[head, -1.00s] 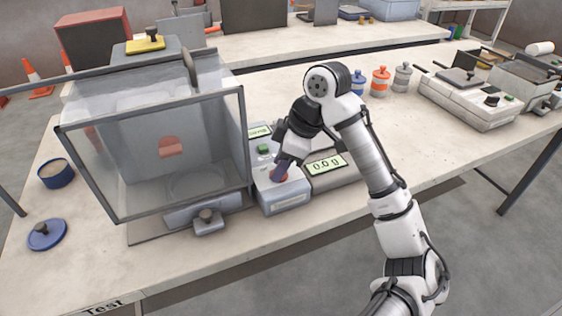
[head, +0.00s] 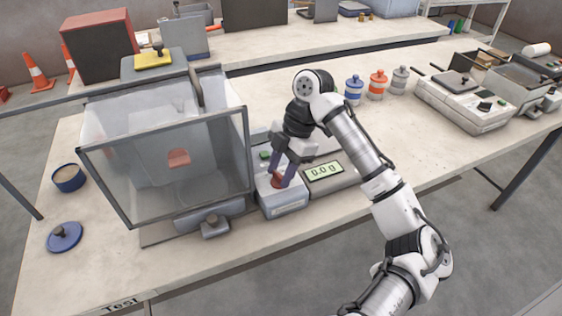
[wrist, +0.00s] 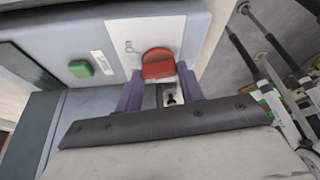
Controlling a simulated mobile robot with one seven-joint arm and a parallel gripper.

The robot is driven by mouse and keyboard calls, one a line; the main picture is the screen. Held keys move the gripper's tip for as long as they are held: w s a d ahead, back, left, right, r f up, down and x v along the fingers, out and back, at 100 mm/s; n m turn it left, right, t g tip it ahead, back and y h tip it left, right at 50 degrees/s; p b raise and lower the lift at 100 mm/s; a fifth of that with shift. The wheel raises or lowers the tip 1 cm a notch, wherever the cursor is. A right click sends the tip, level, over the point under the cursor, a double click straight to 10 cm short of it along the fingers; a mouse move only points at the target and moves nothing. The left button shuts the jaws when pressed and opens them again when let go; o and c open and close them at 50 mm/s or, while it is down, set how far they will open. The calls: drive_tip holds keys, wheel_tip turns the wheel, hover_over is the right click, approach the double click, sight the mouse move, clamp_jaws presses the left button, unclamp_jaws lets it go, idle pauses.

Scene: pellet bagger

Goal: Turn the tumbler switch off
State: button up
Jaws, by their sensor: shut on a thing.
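The tumbler switch is a red rocker-like knob (wrist: 158,65) on a pale plate of a grey control box (head: 285,208). In the head view its red (head: 277,181) shows low between my fingers. My gripper (wrist: 160,82) has its two purple fingers on either side of the switch and is shut on it. In the head view my gripper (head: 283,176) reaches down onto the box from above. A small label (wrist: 129,46) beside the switch seems to read "on", turned over. The inner base of the switch is partly hidden by my gripper.
A green button (wrist: 80,68) sits on the same box. A scale display reading 0.0 g (head: 323,171) is close on the right. A clear-walled chamber (head: 170,170) stands close on the left. Coloured jars (head: 377,84) stand behind my arm.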

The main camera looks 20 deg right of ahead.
drive_tip(key=shift+w+n+g+h+p, duration=0.1)
drive_tip(key=shift+n+g+h+p, duration=0.35)
drive_tip(key=shift+n+p, duration=1.1)
drive_tip(key=shift+n, duration=0.35)
drive_tip(key=o, duration=1)
drive_tip(key=b+v, duration=0.1)
drive_tip(key=v, duration=1.2)
drive_tip(key=shift+w+d+r+b, duration=0.25)
drive_tip(key=shift+r+b, duration=0.05)
drive_tip(key=shift+b, duration=0.05)
